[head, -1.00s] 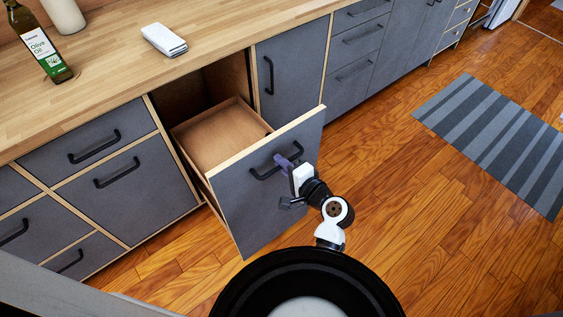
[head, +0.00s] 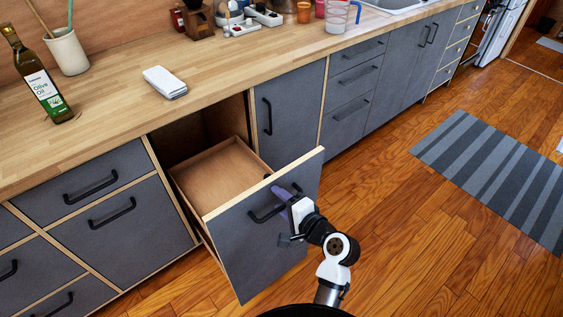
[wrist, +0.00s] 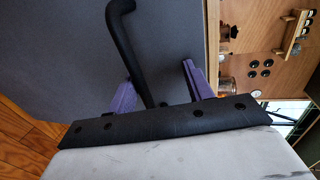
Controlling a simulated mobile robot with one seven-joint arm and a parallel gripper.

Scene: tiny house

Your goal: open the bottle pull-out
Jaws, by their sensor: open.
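The bottle pull-out (head: 262,240) is a tall grey front with a pale wooden edge, standing well out from the counter. Behind it an empty-looking wooden tray (head: 222,172) shows. Its black bar handle (head: 262,214) is near the top of the front. My gripper (head: 284,200) is at the handle. In the wrist view its purple fingers (wrist: 158,88) are apart, with the black handle (wrist: 140,50) passing between them. I cannot tell whether either finger touches the handle.
The wooden floor to the right is clear up to a striped rug (head: 495,175).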

